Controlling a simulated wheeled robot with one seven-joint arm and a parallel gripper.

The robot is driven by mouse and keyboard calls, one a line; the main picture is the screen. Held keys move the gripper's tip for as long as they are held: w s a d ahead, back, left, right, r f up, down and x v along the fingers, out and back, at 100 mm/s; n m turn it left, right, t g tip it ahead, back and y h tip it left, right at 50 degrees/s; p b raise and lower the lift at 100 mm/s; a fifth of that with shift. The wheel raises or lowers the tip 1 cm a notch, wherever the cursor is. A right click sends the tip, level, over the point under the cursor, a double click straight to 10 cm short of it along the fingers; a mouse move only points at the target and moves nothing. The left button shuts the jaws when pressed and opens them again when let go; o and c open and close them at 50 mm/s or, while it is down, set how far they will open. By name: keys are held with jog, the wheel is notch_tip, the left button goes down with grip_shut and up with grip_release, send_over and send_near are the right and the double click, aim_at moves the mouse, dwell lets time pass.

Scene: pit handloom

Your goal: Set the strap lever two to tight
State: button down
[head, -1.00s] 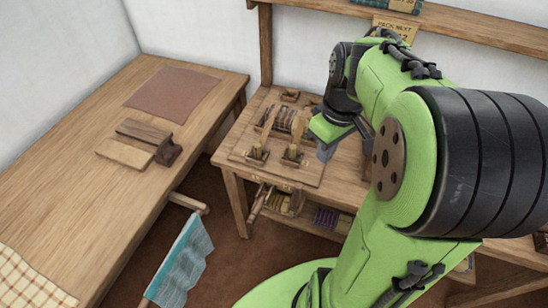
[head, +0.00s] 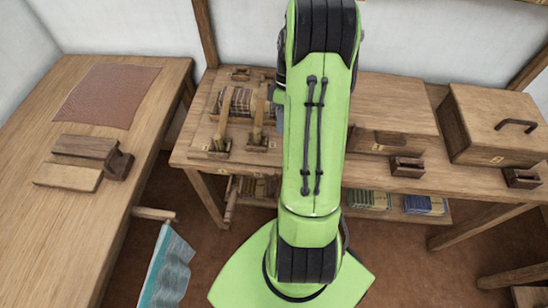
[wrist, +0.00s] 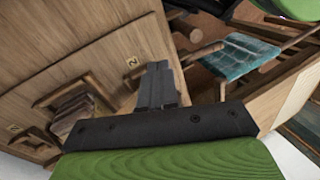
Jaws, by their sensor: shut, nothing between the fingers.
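Two wooden strap levers stand side by side on a board on the middle bench in the head view: a left one (head: 222,125) and a right one (head: 259,115). Both rise from dark brackets and look about upright. I cannot read from their labels which is lever two. My gripper shows in the wrist view (wrist: 158,86) with its grey fingers together and nothing between them. In the head view my arm hides most of it, just right of the right lever. Whether it touches that lever is not clear.
A striped roll (head: 238,101) lies behind the levers. A wooden chest (head: 490,125) and small wooden holders (head: 406,166) stand to the right. The left table (head: 75,225) carries wooden blocks (head: 85,150) and a brown mat (head: 108,95). A teal cloth (head: 168,268) hangs between.

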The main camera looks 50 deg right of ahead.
aim_at(271, 184)
jog(key=b+x, duration=0.2)
jog(key=x, duration=0.6)
jog(key=shift+f, duration=0.1)
jog(key=shift+s+a+b, duration=0.15)
jog(key=shift+s+a, duration=0.15)
jog(key=shift+a, duration=0.3)
jog(key=shift+s+a+b, duration=0.2)
jog(key=shift+s+a, duration=0.05)
jog(key=shift+a, duration=0.35)
jog(key=shift+s+a+b, duration=0.15)
jog(key=shift+s+a, duration=0.15)
jog(key=shift+a, duration=0.25)
jog(key=shift+s+a, duration=0.1)
